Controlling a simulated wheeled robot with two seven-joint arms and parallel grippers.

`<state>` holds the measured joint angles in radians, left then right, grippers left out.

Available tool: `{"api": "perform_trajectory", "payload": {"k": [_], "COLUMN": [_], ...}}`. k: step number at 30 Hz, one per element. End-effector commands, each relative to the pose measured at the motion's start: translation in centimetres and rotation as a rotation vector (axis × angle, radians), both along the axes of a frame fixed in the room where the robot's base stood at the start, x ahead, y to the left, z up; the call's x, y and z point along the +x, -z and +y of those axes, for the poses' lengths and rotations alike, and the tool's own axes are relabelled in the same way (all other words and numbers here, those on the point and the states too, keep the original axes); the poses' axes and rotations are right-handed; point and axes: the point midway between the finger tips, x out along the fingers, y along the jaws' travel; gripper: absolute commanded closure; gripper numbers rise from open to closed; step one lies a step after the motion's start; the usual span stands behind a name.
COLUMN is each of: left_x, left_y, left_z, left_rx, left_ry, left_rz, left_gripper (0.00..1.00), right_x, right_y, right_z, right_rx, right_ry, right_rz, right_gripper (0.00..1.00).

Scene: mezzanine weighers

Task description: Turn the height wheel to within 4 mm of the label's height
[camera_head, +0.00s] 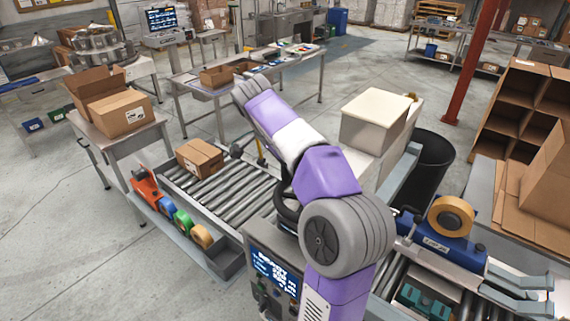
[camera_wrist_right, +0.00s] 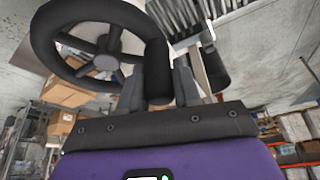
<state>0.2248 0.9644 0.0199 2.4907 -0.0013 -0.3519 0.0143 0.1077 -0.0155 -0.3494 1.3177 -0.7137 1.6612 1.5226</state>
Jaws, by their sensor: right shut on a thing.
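The black height wheel (camera_wrist_right: 105,62) fills the upper left of the right wrist view, with a round rim, spokes and a grey hub. My right gripper (camera_wrist_right: 158,85) is shut on a dark upright cylindrical grip (camera_wrist_right: 157,68) at the wheel's right side. In the head view my right arm hides the gripper and most or all of the wheel. A small carton (camera_head: 200,158) with a pale label sits on the roller conveyor (camera_head: 225,195). I cannot tell whether that is the task's label, and no height scale is readable. My left gripper is not in view.
A lit panel (camera_head: 275,272) stands below my arm; its text is too small to read. Tape rolls (camera_head: 183,222) line the conveyor's near side. A blue tape dispenser (camera_head: 445,245) stands at right, near a black bin (camera_head: 432,160). An open carton (camera_head: 122,110) sits at left.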

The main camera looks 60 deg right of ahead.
Motion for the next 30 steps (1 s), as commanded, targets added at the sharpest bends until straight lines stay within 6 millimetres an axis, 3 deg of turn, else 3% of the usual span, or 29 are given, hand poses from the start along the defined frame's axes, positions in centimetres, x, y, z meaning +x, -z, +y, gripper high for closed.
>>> {"api": "perform_trajectory", "payload": {"k": [4, 5, 9, 19, 30], "left_x": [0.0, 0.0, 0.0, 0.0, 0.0], "left_y": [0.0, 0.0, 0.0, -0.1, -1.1], "left_z": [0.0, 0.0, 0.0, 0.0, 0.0], "left_rx": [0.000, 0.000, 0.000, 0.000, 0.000], "left_ry": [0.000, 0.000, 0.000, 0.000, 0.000], "left_rz": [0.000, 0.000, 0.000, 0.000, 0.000], "left_gripper": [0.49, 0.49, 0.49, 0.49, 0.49], "right_x": [0.0, 0.1, 0.1, 0.2, 1.3], "right_y": [-0.1, -0.1, -0.1, -0.5, -5.9], "right_z": [0.0, 0.0, 0.0, 0.2, 2.1], "right_rx": [-0.002, -0.002, -0.002, -0.001, -0.002], "right_ry": [-0.003, -0.002, -0.002, -0.003, -0.004], "right_rz": [-0.004, -0.002, -0.002, 0.000, -0.002], "right_gripper": [1.00, 0.65, 0.47, 0.47, 0.47]}}
